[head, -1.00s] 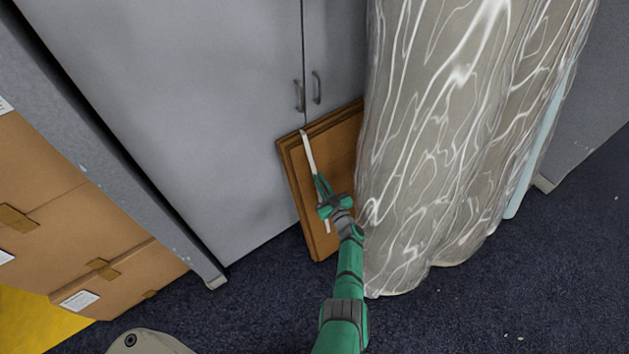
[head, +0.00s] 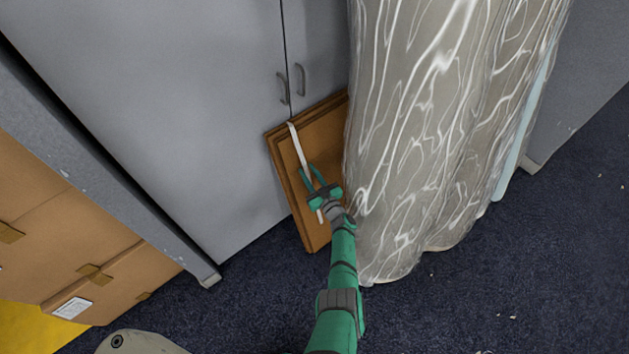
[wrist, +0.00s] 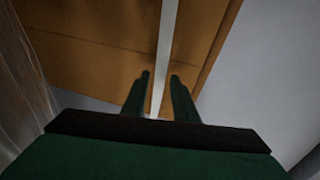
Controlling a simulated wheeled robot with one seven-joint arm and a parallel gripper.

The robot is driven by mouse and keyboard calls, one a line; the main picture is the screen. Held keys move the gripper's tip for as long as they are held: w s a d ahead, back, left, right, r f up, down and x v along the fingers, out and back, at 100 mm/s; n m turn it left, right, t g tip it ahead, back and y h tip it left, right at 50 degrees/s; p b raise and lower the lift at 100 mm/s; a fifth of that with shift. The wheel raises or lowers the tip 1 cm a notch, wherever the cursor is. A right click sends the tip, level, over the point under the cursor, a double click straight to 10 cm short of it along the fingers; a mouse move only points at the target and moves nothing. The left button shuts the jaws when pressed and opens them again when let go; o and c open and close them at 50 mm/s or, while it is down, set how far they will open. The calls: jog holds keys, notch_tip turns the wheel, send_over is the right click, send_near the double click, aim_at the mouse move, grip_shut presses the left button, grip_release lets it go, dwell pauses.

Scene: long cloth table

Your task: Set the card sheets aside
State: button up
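The card sheets (head: 326,136) are a flat brown stack leaning tilted against the grey cabinet doors, left of the plastic-wrapped bundle. A pale strap (head: 298,145) runs down their front; it also shows in the wrist view (wrist: 168,30). My gripper (head: 312,171) is in front of the stack, over the strap. In the wrist view my gripper (wrist: 159,75) is open, with one finger on each side of the strap and a gap to each. Whether the fingertips touch the card cannot be told. The wrist and fingers hide part of the lower strap.
The tall bundle in shiny wrap (head: 420,130) stands close along the right of the sheets and my arm. Grey cabinet doors (head: 170,110) with two handles are behind. Brown boxes (head: 70,240) are at the left.

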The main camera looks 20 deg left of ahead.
jog(key=v, duration=1)
jog(key=shift+d, duration=0.25)
